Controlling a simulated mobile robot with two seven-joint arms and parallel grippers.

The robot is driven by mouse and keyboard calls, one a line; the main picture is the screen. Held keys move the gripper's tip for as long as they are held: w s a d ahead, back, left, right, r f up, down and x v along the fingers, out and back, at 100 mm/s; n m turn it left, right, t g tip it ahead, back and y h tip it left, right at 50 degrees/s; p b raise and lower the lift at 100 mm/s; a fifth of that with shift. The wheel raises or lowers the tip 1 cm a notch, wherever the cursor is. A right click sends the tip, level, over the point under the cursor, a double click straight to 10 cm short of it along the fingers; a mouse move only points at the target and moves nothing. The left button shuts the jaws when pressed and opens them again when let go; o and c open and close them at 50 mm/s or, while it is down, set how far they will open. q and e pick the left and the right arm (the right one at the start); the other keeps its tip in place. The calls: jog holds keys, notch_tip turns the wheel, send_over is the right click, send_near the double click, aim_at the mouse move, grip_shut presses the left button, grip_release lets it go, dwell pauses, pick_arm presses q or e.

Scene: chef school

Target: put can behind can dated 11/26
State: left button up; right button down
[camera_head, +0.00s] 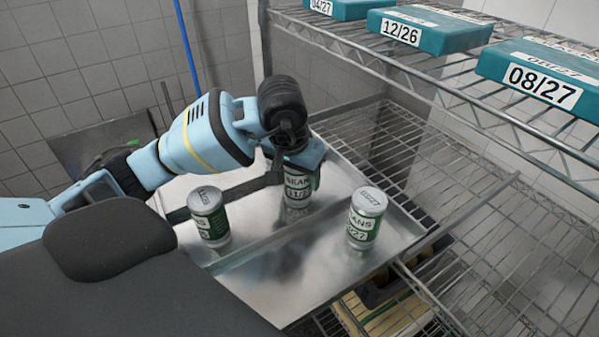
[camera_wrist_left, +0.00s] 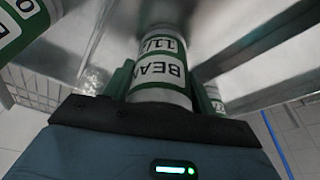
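A can with a white and green label reading "BEANS" and a date starting "11/2" (camera_head: 299,187) stands upright on the metal tray (camera_head: 285,285); the last digit is not clear. My left gripper (camera_head: 296,160) is at its upper part from above. In the left wrist view its fingers lie close against both sides of this can (camera_wrist_left: 160,72), with no clear gap. A second green-labelled can (camera_head: 209,217) stands to the left. A third can (camera_head: 364,219), its label ending in "/27", stands to the right. My right gripper is out of view.
A wire shelf above right holds teal boxes dated "12/26" (camera_head: 425,32) and "08/27" (camera_head: 540,80). A raised divider (camera_head: 255,246) crosses the tray. Wire racks (camera_head: 500,235) lie to the right. Bare tray surface shows in front.

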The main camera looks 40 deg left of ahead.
pick_arm(q)
jog(key=o, duration=0.3)
jog(key=shift+r, duration=0.4)
jog(key=v, duration=1.1)
jog(key=shift+s+d+r+p, duration=0.1)
jog(key=shift+s+r+p, duration=0.05)
jog(key=shift+r+p, duration=0.2)
jog(key=shift+f, duration=0.1)
